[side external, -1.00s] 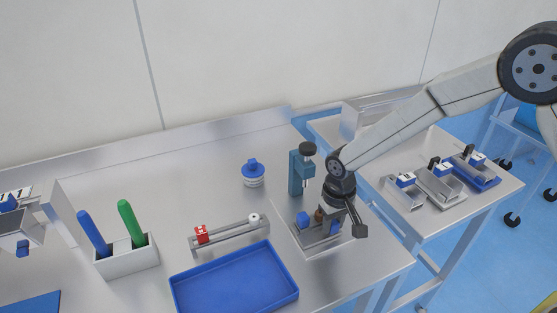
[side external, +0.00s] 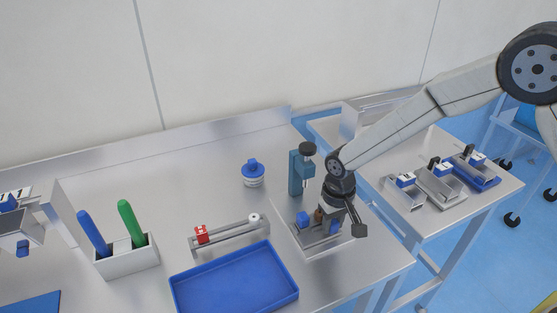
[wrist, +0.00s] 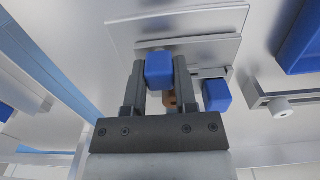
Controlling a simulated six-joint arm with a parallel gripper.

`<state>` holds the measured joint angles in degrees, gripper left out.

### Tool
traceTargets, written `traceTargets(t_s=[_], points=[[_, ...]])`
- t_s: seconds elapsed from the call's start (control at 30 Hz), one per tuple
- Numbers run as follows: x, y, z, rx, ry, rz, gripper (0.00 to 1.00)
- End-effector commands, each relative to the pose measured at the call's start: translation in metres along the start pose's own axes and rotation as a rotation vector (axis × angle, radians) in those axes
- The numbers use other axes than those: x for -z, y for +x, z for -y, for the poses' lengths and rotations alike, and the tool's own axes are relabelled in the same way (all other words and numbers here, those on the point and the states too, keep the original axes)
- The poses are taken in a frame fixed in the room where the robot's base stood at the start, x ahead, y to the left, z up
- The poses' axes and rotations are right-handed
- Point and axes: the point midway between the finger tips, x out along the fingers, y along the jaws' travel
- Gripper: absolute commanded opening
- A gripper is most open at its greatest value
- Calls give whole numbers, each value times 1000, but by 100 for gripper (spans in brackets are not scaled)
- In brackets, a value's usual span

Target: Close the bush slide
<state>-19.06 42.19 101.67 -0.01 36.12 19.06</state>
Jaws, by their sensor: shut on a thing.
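The bush slide appears to be the metal fixture (side external: 322,250) at the right end of the bench, a flat plate with two blue blocks and a brown round piece (side external: 319,215) between them. My gripper (side external: 334,226) is down at its right side. In the wrist view, my gripper (wrist: 159,75) is shut on one blue block (wrist: 159,65), with a finger on each side. The other blue block (wrist: 217,95) stands apart, to the right in that view. The brown piece (wrist: 169,98) is mostly hidden behind the gripper, so its fit in the fixture cannot be told.
A blue-grey upright post (side external: 297,174) with a dark knob stands just behind the fixture. Similar small fixtures (side external: 440,184) sit on the side table at right.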

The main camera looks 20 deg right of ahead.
Motion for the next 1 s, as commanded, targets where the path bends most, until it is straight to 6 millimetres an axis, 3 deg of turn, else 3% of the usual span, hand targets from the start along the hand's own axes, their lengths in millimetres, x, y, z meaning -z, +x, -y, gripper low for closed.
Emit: traceTargets(t_s=[0.4, 0.8, 0.83, 0.93, 1.0], points=[[36, 0, 0, 1, 1, -1, 0], [41, -1, 0, 1, 0, -2, 0], [41, -1, 0, 1, 0, -2, 42], [41, 0, 0, 1, 0, -2, 71], [41, 0, 0, 1, 0, -1, 71]])
